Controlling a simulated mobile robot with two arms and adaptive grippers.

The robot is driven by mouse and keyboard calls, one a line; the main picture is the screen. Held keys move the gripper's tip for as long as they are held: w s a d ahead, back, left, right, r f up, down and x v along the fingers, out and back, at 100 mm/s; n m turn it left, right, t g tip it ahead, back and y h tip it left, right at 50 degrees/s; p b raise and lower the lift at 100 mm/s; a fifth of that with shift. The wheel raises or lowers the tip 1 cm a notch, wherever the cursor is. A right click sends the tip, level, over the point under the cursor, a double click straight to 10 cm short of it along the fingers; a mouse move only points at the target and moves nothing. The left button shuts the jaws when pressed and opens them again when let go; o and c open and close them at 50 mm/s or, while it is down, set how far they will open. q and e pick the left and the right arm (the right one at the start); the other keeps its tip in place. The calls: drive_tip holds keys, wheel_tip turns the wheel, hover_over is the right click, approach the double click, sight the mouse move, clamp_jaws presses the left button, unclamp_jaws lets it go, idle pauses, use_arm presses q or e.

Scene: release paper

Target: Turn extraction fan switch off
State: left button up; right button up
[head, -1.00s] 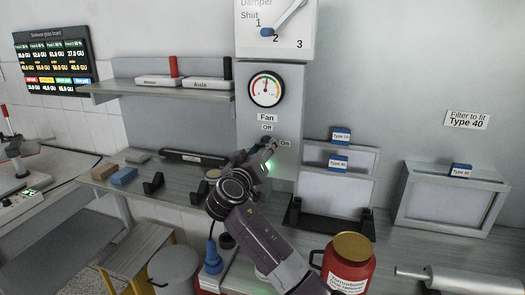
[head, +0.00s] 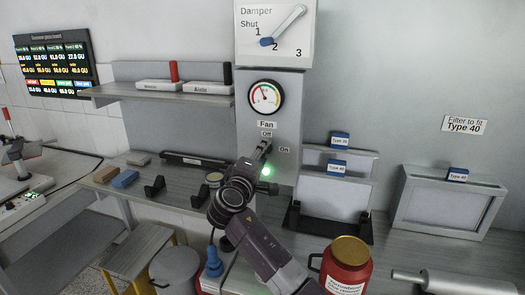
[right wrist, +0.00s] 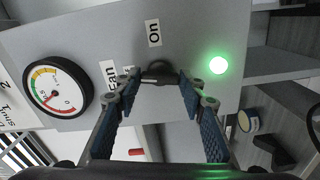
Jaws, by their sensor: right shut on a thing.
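The fan switch is a dark knob (right wrist: 158,72) on the grey panel, between the fingers of my right gripper (right wrist: 158,90) in the right wrist view. The gripper is shut on it; in the head view my right gripper (head: 264,150) points up just below the "Off" label (head: 266,134) and hides most of the switch. The "On" label (head: 284,150) is to its right. In the right wrist view a finger partly covers the "Fan" and "Off" labels. A green lamp (head: 266,171) below the switch is lit. My left gripper is out of view.
A round gauge (head: 265,94) and a damper dial (head: 284,25) are above the switch. A red jar (head: 345,268) stands below right, near my right arm. Filter frames (head: 448,200) stand on the right counter. A small round tin (head: 214,179) is close left of the gripper.

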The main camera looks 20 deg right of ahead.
drive_tip(key=shift+a+n+p, duration=0.1)
drive_tip(key=shift+n+p, duration=0.4)
drive_tip(key=shift+n, duration=0.7)
drive_tip(key=o, duration=1.2)
drive_tip(key=shift+c, duration=0.2)
drive_tip(key=v, duration=1.2)
